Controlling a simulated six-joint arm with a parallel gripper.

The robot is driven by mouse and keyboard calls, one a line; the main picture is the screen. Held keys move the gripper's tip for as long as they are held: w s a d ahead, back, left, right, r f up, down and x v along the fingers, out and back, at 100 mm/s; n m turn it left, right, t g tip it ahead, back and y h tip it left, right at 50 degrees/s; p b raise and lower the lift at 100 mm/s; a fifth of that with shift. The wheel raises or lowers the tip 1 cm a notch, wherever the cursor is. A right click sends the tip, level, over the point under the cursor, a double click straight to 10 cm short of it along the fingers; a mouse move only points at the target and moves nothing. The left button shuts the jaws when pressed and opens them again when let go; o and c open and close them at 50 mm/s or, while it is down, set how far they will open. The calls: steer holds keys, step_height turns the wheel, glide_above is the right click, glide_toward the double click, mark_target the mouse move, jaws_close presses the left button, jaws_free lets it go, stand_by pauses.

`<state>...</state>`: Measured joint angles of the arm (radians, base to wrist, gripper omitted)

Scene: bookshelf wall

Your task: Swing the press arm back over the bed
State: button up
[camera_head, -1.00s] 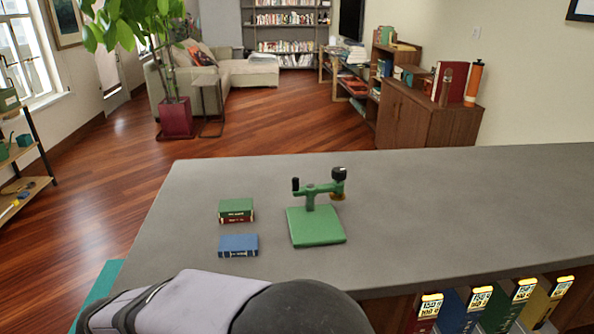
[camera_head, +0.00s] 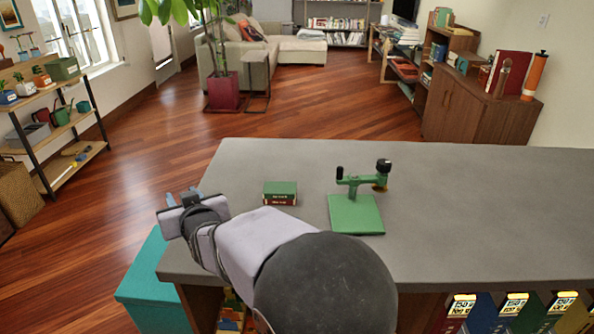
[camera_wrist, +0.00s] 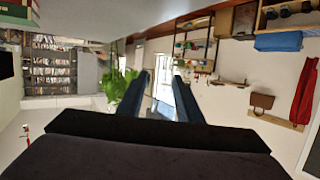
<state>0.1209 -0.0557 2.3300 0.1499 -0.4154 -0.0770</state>
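The press stands on the grey counter in the head view. It has a flat green bed (camera_head: 356,215) and a green press arm (camera_head: 362,180) on a short post at the bed's back edge. The press arm lies sideways along that back edge. Its right end carries a black-topped press head (camera_head: 382,174), beside the bed's back right corner and not above the bed. A dark upright handle (camera_head: 340,172) is at its left end. My gripper (camera_head: 179,197) is left of the counter, far from the press, open and empty. Its two fingers stand apart in the wrist view (camera_wrist: 160,95).
A small stack of green and red books (camera_head: 280,193) lies on the grey counter (camera_head: 470,200), left of the press. A teal box (camera_head: 150,285) stands by the counter's left end. A plant shelf (camera_head: 55,125) is at far left. The counter right of the press is clear.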

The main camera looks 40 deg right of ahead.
steer(key=s+d+f+m+h, duration=0.1)
steer(key=s+d+m+h, duration=0.2)
steer(key=d, duration=0.7)
steer(key=s+d+m+h, duration=0.1)
steer(key=s+d+h, duration=0.3)
steer(key=d, duration=0.5)
steer(key=m+g+h+b, duration=0.1)
steer(key=m+g+h, duration=0.3)
steer(key=h, duration=0.1)
glide_toward(340, 173)
steer(key=x, duration=0.3)
steer(key=shift+d, duration=0.3)
steer(key=shift+t+y, duration=0.3)
steer(key=shift+p+x, duration=0.65)
steer(key=shift+x, duration=3.05)
jaws_close()
